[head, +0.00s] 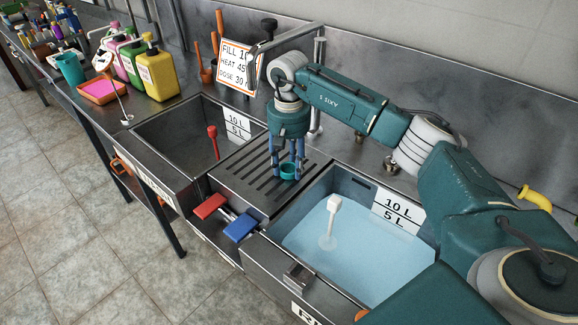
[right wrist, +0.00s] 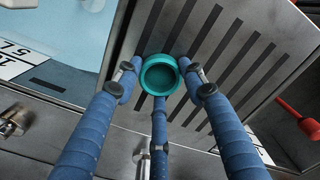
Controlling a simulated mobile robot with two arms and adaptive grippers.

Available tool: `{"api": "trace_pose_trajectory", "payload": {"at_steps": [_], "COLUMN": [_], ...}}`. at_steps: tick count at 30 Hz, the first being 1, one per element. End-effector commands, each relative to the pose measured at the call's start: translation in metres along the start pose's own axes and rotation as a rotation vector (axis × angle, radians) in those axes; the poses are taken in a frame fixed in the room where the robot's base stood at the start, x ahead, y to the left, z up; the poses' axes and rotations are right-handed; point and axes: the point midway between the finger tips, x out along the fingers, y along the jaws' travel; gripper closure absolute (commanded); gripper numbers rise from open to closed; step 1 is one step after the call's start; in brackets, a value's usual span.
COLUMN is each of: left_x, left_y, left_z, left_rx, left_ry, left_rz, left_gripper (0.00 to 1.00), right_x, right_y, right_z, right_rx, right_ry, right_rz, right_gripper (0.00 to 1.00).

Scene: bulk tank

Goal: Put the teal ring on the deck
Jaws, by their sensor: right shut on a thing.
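The teal ring (head: 289,170) is at the slotted metal deck (head: 240,187) between the two sinks. My right gripper (head: 289,168) points down over the deck with its blue fingers around the ring. In the right wrist view the ring (right wrist: 160,75) sits between the fingertips of the gripper (right wrist: 160,80), with the slotted deck (right wrist: 215,45) right behind it. The right gripper is shut on the ring. Whether the ring touches the deck or is slightly above it, I cannot tell. My left gripper is not in view.
A sink of pale blue liquid (head: 355,262) lies right of the deck, and an empty-looking sink (head: 180,140) with a red-handled tool (head: 213,135) lies left. Red (head: 209,206) and blue (head: 239,228) pedals or handles stick out in front. A sign (head: 238,65) stands behind.

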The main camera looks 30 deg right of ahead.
Motion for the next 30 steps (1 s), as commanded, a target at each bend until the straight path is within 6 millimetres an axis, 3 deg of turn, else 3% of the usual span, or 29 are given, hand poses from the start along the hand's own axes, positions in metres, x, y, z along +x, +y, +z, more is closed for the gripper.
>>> {"api": "trace_pose_trajectory", "payload": {"at_steps": [6, 7, 9, 21, 30], "left_x": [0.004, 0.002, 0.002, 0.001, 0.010], "left_y": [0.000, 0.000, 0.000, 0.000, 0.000], "left_z": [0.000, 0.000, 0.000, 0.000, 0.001], "left_rx": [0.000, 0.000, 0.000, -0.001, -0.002], "left_ry": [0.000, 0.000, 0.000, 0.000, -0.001], "left_rz": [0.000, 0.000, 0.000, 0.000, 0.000], "left_gripper": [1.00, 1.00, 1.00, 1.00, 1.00], "right_x": [0.005, 0.004, 0.003, -0.006, -0.056], "right_y": [0.000, 0.000, 0.000, 0.000, 0.000], "right_z": [0.000, 0.000, 0.000, -0.001, -0.001], "right_rx": [0.000, 0.000, 0.000, 0.000, 0.001], "right_ry": [-0.001, 0.000, -0.001, 0.002, 0.004], "right_rz": [0.001, 0.000, 0.000, -0.001, -0.001], "right_gripper": [0.77, 0.53, 0.40, 0.40, 0.40]}}
